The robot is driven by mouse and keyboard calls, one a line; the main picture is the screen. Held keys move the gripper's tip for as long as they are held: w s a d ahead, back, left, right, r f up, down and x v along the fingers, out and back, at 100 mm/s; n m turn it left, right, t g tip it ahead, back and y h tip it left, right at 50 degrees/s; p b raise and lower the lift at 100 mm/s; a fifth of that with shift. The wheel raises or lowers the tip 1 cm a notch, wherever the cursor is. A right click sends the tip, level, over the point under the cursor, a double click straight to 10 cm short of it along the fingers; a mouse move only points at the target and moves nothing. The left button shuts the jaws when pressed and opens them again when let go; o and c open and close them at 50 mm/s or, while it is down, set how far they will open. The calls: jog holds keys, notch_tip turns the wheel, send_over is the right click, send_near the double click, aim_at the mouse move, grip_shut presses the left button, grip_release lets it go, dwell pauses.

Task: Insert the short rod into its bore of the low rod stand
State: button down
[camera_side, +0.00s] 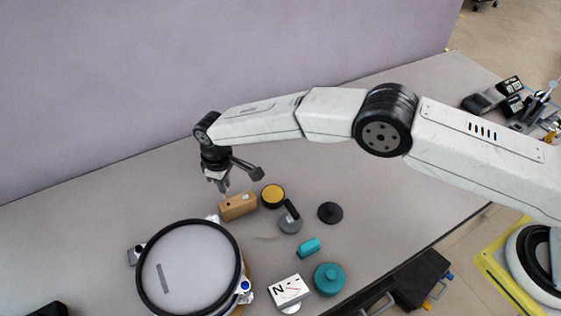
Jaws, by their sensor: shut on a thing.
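The low rod stand (236,208) looks to be the tan wooden block on the table, with a small pale spot on its top toward the right end. My gripper (223,184) points down just above and slightly left of the block, apart from it. It is shut on a small grey piece, which seems to be the short rod (226,188). The rod is mostly hidden by the fingers, and its tilt is too small to tell. The bore openings cannot be made out clearly.
A yellow-topped disc (273,195) sits right of the block, near a grey disc with a black handle (290,224) and a black disc (330,212). A large drum (154,236) stands in front. Teal pieces (329,280) and a white box (289,289) lie nearer.

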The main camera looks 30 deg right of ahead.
jog(key=shift+f, duration=2.35)
jog(key=shift+f, duration=0.1)
jog(key=c, duration=0.6)
grip_release()
jog(key=shift+r, duration=3.9)
